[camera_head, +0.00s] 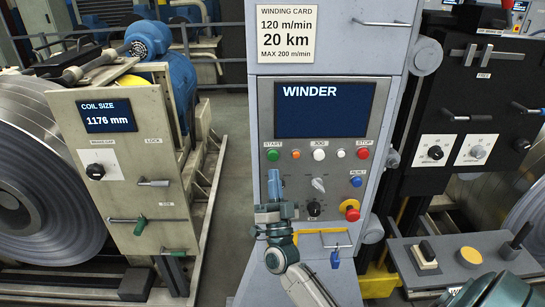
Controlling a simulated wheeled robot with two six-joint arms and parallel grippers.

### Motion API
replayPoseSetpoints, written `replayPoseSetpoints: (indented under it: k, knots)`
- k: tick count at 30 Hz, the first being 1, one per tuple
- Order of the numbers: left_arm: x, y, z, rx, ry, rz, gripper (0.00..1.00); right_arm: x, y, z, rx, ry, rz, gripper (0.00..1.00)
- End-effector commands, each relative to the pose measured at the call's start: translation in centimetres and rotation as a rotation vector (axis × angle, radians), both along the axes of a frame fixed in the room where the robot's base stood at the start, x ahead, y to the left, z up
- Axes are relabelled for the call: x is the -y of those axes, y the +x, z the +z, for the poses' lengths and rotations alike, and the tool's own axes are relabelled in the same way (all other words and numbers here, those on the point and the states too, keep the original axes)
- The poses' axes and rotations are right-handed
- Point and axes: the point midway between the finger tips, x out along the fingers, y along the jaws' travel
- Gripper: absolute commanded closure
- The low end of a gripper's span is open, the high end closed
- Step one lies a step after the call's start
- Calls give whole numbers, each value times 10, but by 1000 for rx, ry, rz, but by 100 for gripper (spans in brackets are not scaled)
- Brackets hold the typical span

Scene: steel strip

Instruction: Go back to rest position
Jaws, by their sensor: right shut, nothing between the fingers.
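My right gripper (274,178) stands upright in front of the lower left part of the grey winder cabinet (385,55). Its blue fingers are shut with nothing between them. The fingertips are just below the green START button (272,155) in the picture; I cannot tell whether they touch the panel. The gripper and its wrist hide part of the panel's left side. My left gripper is not in view.
A black panel (468,100) and a grey console (460,249) stand right.

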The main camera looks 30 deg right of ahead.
Motion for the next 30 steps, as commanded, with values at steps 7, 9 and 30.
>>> replayPoseSetpoints:
  k: [7,9,30]
  knots:
    - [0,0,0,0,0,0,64,0,0,0,0,0,0,100]
    - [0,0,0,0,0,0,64,0,0,0,0,0,0,100]
    - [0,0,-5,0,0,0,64,-9,27,-124,-317,-80,35,100]
